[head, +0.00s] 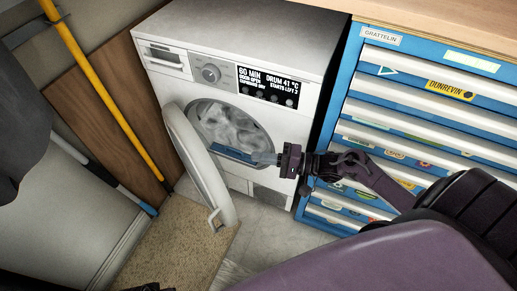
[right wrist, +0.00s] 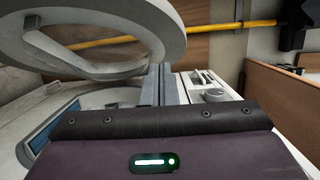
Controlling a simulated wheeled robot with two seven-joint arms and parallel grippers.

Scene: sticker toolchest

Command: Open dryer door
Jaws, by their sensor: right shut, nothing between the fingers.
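The white dryer (head: 262,65) stands against the back wall. Its round door (head: 199,160) is swung wide open to the left, and the drum opening (head: 232,125) shows pale laundry inside. The door handle (head: 214,219) is at the door's lower free edge. My right gripper (head: 256,157) is shut and empty, in front of the lower right of the opening, with its fingers pointing left. In the right wrist view, the closed fingers (right wrist: 160,84) are beside the open door (right wrist: 120,30), with no clear contact. My left gripper is not discernible.
A blue tool chest (head: 420,100) with several drawers stands close on the dryer's right. A yellow pole (head: 105,100) and a brown board (head: 112,130) lean at the left. Grey floor (head: 275,238) is clear before the dryer.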

